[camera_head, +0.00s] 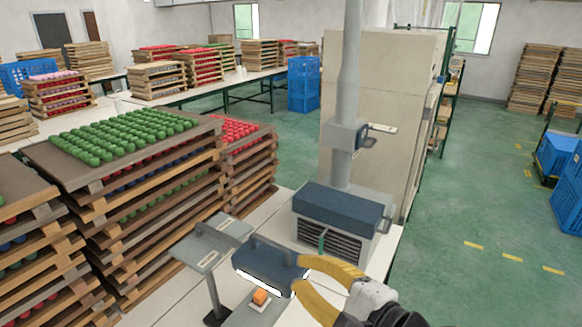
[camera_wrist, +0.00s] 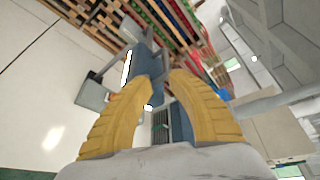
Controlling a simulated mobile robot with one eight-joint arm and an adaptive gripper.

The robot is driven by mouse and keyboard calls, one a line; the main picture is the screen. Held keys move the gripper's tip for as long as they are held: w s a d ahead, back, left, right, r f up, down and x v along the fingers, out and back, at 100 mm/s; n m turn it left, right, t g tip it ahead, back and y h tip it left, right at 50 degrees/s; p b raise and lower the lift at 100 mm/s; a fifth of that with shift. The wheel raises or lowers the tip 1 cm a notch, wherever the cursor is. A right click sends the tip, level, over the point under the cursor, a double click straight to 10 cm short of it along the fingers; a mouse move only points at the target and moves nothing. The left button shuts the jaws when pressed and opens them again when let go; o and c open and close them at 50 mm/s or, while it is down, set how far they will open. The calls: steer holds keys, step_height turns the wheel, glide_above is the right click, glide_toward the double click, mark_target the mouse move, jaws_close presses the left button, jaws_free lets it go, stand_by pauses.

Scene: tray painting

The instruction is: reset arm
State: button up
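My gripper (camera_head: 303,274), with two curved yellow fingers, is at the lower middle of the head view. Its fingertips are apart with a gap between them, and I see nothing held. They point at the right end of a dark blue press-like part (camera_head: 262,262) with a handle and white edges. In the wrist view the gripper (camera_wrist: 160,76) has the blue part (camera_wrist: 148,58) beyond and partly behind its tips. Whether the tips touch it I cannot tell. A small orange block (camera_head: 260,296) sits on a plate just below the blue part.
A blue-topped machine with a grille (camera_head: 338,212) and a grey column (camera_head: 349,100) stands behind my gripper. Stacked wooden trays (camera_head: 150,240), the top one holding green balls (camera_head: 120,138), rise at the left. A beige cabinet (camera_head: 385,90) stands behind. Green floor (camera_head: 470,215) is open at the right.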

steer(key=d+f+n+g+h+b, duration=0.3)
steer(key=d+f+n+h+b, duration=0.15)
steer(key=f+n, duration=0.55)
steer(key=s+d+f+n+g+h+b, duration=0.1)
steer(key=d+f+n+h+b, duration=0.1)
steer(key=d, duration=0.3)
steer(key=s+d+f+n+g+h+b, duration=0.1)
steer(key=s+d+f+n+h+b, duration=0.1)
steer(key=d, duration=0.4)
steer(key=shift+f+n+h, duration=0.35)
steer(key=shift+f+n, duration=0.45)
steer(key=shift+n, duration=0.2)
